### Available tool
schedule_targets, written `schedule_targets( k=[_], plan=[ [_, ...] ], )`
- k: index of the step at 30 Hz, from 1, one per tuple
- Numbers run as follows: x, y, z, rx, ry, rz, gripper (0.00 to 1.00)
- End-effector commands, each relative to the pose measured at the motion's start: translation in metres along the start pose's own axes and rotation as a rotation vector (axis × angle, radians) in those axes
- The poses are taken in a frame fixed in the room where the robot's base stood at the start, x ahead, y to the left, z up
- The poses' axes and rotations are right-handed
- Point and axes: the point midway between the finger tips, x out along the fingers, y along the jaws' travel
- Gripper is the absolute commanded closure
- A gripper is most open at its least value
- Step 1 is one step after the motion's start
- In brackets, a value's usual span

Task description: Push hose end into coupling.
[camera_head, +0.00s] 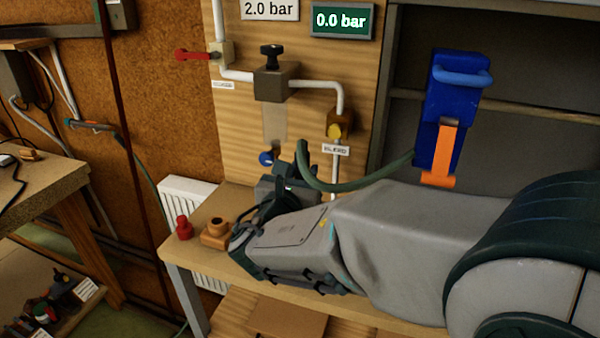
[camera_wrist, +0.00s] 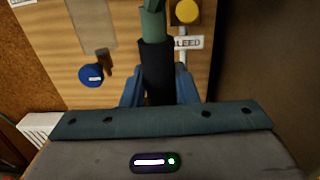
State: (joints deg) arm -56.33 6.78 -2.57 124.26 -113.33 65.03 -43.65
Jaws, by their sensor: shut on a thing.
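My gripper (camera_head: 287,185) is in front of the wooden panel, above the bench. In the wrist view its blue fingers (camera_wrist: 160,86) are shut on a black sleeve (camera_wrist: 157,65) with green hose (camera_wrist: 152,24) beyond it; I take this as the hose end. In the head view the green hose (camera_head: 350,184) curves right towards the blue holder. A brass fitting with a yellow face (camera_head: 339,124) sits above the BLEED label, and its yellow face (camera_wrist: 187,11) shows right of the hose in the wrist view. I cannot tell which fitting is the coupling; no joint with the hose is visible.
A blue round knob (camera_head: 266,158) is on the panel, left of the hose. A red part (camera_head: 183,228) and an orange-brown fitting (camera_head: 216,233) stand on the bench's left end. A blue holder with an orange strap (camera_head: 445,115) is at right. A radiator (camera_head: 186,195) is behind.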

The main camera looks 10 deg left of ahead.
Motion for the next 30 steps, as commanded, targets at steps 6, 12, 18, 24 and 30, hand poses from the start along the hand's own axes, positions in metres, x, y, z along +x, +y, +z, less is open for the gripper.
schedule_targets(
  k=[6,12,18,24,30],
  plan=[
    [-0.001,0.002,-0.018,0.0,-0.001,0.003,1.0],
    [-0.001,0.002,-0.038,0.0,-0.001,0.003,1.0],
    [-0.001,0.002,-0.054,0.0,-0.001,0.003,1.0],
    [-0.001,0.002,-0.058,0.0,-0.001,0.004,1.0],
    [-0.001,0.002,-0.058,0.0,-0.001,0.004,1.0]
  ],
)
